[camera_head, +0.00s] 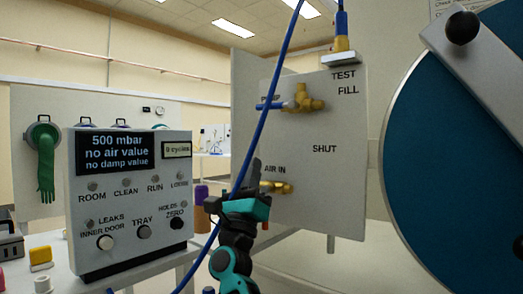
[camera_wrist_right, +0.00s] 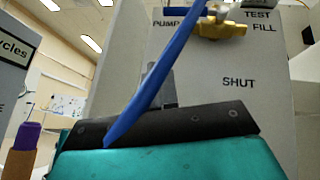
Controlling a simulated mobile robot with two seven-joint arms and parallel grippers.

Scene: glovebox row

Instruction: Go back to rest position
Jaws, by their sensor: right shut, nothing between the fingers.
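My right gripper (camera_head: 253,168) stands upright in the lower middle of the head view, in front of the white valve panel (camera_head: 340,190). It is shut and empty. A blue hose (camera_head: 259,130) runs down past it on the near side of the panel. In the right wrist view the hose (camera_wrist_right: 165,75) crosses in front of the dark gripper body (camera_wrist_right: 190,124), and the panel (camera_wrist_right: 265,110) fills the right side. I cannot tell whether hose and gripper touch. My left gripper is not in view.
A control box (camera_head: 130,200) with a display reading 500 mbar stands at the left. A large blue round door (camera_head: 460,150) with a grey bar is at the right. Brass valves (camera_head: 303,98) stick out of the panel. A purple-topped bottle (camera_head: 201,194) is behind the gripper.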

